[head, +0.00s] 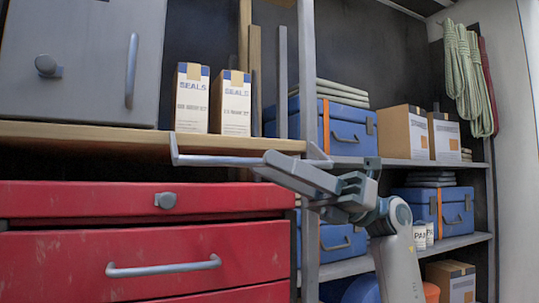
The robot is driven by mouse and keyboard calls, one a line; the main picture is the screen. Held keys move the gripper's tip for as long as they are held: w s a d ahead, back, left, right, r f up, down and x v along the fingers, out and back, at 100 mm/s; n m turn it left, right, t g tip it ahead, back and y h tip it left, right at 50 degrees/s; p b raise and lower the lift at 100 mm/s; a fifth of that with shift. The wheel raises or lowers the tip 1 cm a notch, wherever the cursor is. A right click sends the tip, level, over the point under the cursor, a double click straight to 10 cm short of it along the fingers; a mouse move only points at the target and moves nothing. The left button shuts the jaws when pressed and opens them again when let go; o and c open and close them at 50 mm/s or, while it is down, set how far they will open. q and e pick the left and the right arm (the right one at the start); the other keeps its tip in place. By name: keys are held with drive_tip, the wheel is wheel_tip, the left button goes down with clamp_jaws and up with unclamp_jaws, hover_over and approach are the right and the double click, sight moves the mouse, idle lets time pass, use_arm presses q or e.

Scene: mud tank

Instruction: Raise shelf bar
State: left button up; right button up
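The shelf bar (220,161) is a thin grey metal bar running level along the front of the wooden shelf (120,134), with an upturned bracket at its left end. My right gripper (268,165) comes in from the lower right, and its fingertips are at the bar's right part, overlapping it in the head view. The fingers look close together, but I cannot tell whether they are shut on the bar or only beside it. They hide a stretch of the bar. My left gripper is not in view.
Two seals cartons (232,103) stand on the wooden shelf behind the bar, beside a grey cabinet (85,60). Red drawers (150,250) lie below. A grey upright post (307,80) stands behind my gripper. Shelves at right hold blue cases (348,130) and cardboard boxes (404,131).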

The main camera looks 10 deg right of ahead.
drive_tip(key=shift+s+a+r, duration=0.15)
drive_tip(key=shift+a+r, duration=0.1)
drive_tip(key=shift+a, duration=0.4)
clamp_jaws()
